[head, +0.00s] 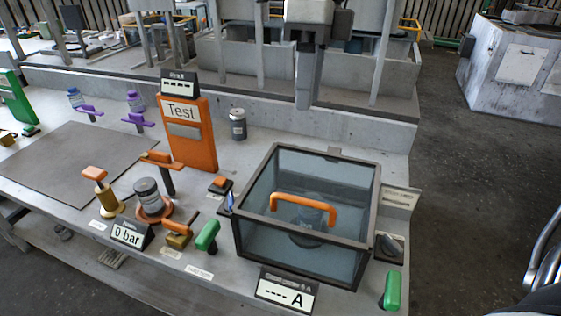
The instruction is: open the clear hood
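The clear hood (347,185) is a see-through box with a dark frame at the right end of the bench. It appears closed, with its top lying flat. An orange handle (303,203) spans its upper side. A dark round part (308,238) shows dimly through the panes. What seems to be my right gripper (545,252) shows only as silver curved metal at the right edge, well to the right of the hood and apart from it. Its fingertips cannot be made out. My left gripper is out of view.
Green handles (207,236) and (392,290) flank the hood. In front stands an ampere display (286,291); a dark knob (390,246) is at its right. An orange Test panel (187,135) and a can (238,124) stand behind left.

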